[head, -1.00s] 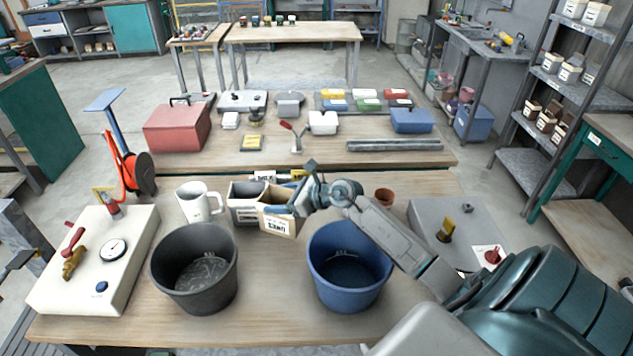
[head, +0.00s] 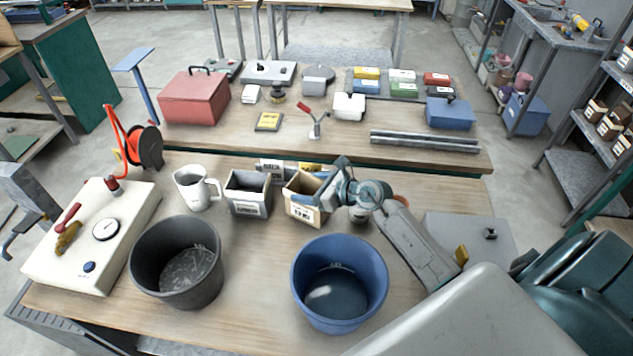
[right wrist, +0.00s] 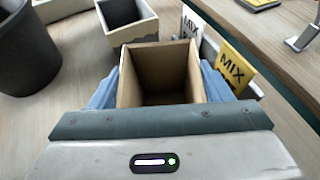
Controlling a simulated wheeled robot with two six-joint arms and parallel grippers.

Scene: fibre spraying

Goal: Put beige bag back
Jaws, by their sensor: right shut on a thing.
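The beige bag (head: 301,209) is an open-topped, box-shaped bag with a white label. It stands upright right of a similar grey bag (head: 248,194), with a small gap between them. My right gripper (head: 318,190) is shut on the beige bag from the right. In the right wrist view, its blue fingers (right wrist: 158,88) lie on either side of the beige bag (right wrist: 158,58), whose inside looks empty. I cannot tell for certain whether its hidden base touches the bench. My left gripper is out of view.
A black bucket (head: 178,262) and a blue bucket (head: 339,283) stand in front on the bench. A white mug (head: 193,189) stands left of the grey bag. Yellow (right wrist: 236,70) and white MIX signs stand behind the bags. A white gauge box (head: 92,240) is at left.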

